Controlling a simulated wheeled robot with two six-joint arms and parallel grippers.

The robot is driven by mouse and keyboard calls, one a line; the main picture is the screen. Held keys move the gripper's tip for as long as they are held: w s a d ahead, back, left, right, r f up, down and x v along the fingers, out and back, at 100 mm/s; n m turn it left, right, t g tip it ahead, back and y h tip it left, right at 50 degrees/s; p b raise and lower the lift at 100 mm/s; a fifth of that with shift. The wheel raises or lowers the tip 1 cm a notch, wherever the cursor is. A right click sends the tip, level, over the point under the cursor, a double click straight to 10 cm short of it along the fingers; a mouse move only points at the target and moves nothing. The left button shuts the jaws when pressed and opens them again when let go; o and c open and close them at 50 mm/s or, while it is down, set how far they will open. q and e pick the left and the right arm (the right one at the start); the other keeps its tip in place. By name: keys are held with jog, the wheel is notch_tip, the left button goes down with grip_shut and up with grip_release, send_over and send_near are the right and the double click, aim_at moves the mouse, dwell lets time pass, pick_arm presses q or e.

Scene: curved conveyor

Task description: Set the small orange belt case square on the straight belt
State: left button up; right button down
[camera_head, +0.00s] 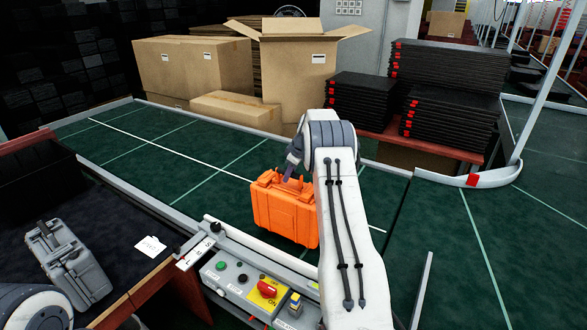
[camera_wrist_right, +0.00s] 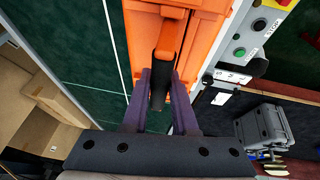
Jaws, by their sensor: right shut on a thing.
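The small orange belt case (camera_head: 284,210) is at the near side of the green straight belt (camera_head: 150,150), by the control panel. It is roughly upright, its handle at the top. I cannot tell whether its underside touches the belt. My right gripper (camera_head: 291,172) is shut on the case's handle from above. In the right wrist view the purple fingers of the right gripper (camera_wrist_right: 161,85) lie either side of the dark part of the handle, with the orange case (camera_wrist_right: 180,30) beyond. Part of my left arm shows at the lower left corner; its gripper is out of frame.
The control panel (camera_head: 255,290) with buttons and a red switch borders the belt's near edge. A grey case (camera_head: 70,262) lies on the dark table at left. Cardboard boxes (camera_head: 195,68) and black stacked trays (camera_head: 445,90) stand behind the belt. The belt left of the case is clear.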

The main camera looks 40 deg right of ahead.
aim_at(290, 188)
jog(key=shift+d+f+p, duration=0.1)
jog(key=shift+f+p, duration=0.4)
jog(key=shift+f, duration=0.85)
jog(key=c, duration=1.1)
grip_release()
jog(key=shift+f, duration=0.2)
jog(key=o, duration=0.4)
jog(key=shift+s+r, duration=0.1)
